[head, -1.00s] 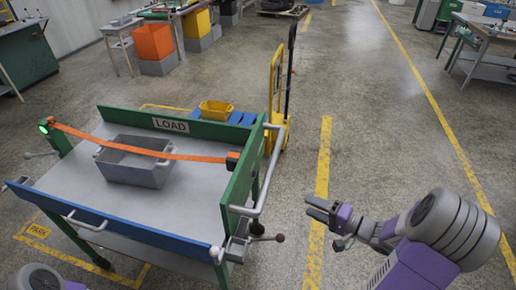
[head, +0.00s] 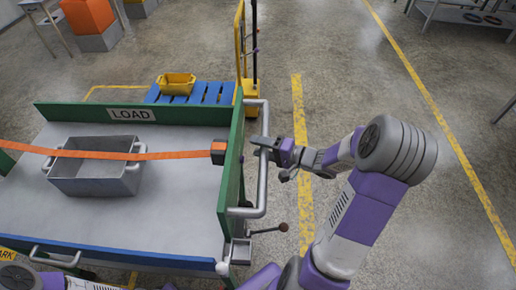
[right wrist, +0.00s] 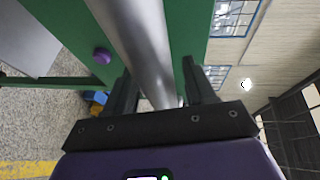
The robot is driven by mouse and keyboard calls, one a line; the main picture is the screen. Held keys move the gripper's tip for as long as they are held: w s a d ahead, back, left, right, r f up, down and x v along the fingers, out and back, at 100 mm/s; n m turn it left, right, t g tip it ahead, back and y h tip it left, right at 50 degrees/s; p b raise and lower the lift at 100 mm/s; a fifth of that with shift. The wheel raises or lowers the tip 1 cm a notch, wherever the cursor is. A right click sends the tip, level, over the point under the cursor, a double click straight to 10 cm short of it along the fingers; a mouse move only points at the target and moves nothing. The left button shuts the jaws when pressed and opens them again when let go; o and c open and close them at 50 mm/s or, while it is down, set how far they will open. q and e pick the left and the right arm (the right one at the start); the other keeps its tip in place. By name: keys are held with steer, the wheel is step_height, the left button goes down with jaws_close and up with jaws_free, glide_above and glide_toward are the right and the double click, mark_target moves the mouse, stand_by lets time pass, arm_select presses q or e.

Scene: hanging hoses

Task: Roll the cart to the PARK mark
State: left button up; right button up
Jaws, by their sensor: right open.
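The cart (head: 170,210) has a grey deck, a blue near side and green end panels; a board reads LOAD. A grey bin (head: 95,175) sits on the deck under an orange strap (head: 175,156). A silver push handle (head: 263,190) is on the cart's right end. My right gripper (head: 262,145) is at this handle. In the right wrist view the handle bar (right wrist: 140,35) runs between the open fingers (right wrist: 158,90). The PARK mark (head: 6,254) shows partly at the lower left edge, beside the cart. My left gripper is out of view.
A blue pallet (head: 190,97) with a yellow bin (head: 177,84) lies behind the cart, next to a yellow hand truck (head: 241,60). A lever with a brown knob (head: 282,227) sticks out low right of the cart.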

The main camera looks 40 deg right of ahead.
steer(key=shift+w+a, duration=0.2)
steer(key=shift+w, duration=0.2)
jaws_close()
